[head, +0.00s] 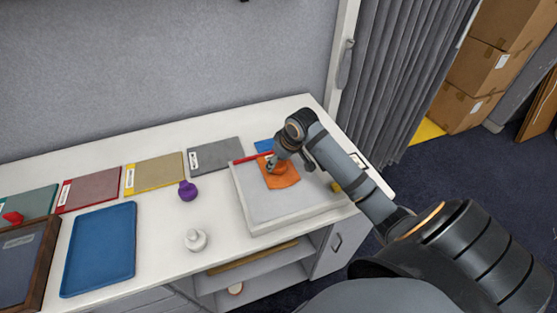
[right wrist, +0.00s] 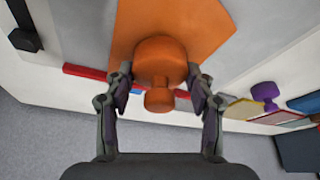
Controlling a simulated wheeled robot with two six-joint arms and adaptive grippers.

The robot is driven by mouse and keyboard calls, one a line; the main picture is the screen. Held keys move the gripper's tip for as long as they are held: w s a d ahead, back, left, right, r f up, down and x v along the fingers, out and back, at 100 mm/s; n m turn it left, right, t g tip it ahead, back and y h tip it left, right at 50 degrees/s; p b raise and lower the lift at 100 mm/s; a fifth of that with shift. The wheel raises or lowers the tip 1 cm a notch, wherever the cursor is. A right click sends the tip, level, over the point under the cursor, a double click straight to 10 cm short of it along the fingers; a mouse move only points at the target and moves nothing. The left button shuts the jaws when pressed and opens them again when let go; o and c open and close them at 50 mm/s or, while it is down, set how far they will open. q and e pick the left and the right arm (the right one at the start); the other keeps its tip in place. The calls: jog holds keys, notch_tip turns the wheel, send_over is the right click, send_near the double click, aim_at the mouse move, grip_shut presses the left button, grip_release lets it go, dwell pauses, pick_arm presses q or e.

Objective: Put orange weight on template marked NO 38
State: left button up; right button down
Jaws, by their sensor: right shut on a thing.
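The orange weight (right wrist: 161,62) has a round body and a smaller knob. In the right wrist view, my right gripper (right wrist: 160,92) has a finger on each side of it and is shut on it. Flat templates in teal (head: 32,204), red (head: 92,190), yellow (head: 154,173) and grey (head: 222,153) lie along the table's back. Their labels are too small to read. My left gripper is not in view.
A purple weight (head: 187,191) and a white weight (head: 195,240) stand left of the slab. A blue tray (head: 100,250) and a dark framed board (head: 25,265) lie further left. A red bar (head: 252,157) lies at the slab's back edge. A yellow object (head: 336,187) is at the right.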

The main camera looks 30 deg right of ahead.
jog(key=shift+c, duration=2.4)
grip_release()
jog(key=shift+r, duration=0.1)
jog(key=v, duration=1.2)
